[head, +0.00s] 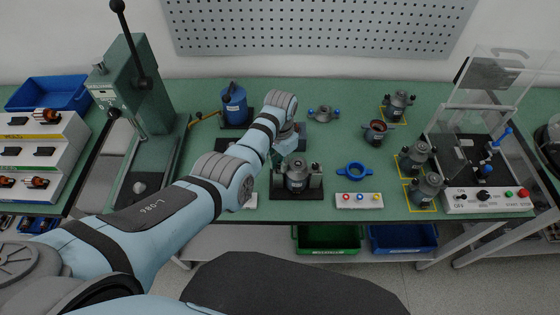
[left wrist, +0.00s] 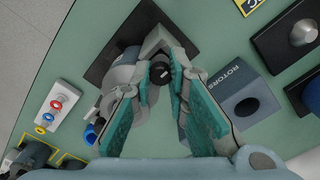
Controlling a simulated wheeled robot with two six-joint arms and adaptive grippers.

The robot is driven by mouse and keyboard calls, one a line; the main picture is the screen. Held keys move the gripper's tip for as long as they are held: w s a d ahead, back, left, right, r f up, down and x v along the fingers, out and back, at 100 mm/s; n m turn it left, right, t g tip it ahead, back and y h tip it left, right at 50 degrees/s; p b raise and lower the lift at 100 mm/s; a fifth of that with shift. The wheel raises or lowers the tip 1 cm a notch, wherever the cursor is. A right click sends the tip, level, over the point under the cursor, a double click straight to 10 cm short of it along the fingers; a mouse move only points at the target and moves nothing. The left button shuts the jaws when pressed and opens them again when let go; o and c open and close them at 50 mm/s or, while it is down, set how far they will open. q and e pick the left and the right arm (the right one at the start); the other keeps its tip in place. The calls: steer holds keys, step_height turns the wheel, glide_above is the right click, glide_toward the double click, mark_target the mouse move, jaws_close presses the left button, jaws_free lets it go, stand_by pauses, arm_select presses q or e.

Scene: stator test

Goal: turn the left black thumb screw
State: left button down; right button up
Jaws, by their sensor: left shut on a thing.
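My left gripper (head: 284,158) is over the left side of the stator fixture. In the left wrist view its green-padded fingers (left wrist: 160,74) close from both sides on a black thumb screw (left wrist: 160,71), with only its dark round end showing. The grey stator housing (head: 297,178) stands upright on the fixture's black base plate (head: 297,195). In the head view my gripper hides the left thumb screw. My right gripper is in neither view.
A grey ROTORS block (left wrist: 244,102) is close to my fingers in the wrist view. A green press (head: 140,95) stands left. Several stators stand at the right.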

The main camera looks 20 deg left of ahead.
mark_target(279, 164)
arm_select(q)
steer(key=shift+n, duration=1.2)
steer(key=c, duration=1.5)
jaws_free()
steer(key=shift+s, duration=0.1)
steer(key=shift+c, duration=0.2)
steer(key=shift+r, duration=0.1)
step_height(279, 164, up, 8)
steer(key=shift+a+f, duration=0.1)
steer(key=shift+a, duration=0.05)
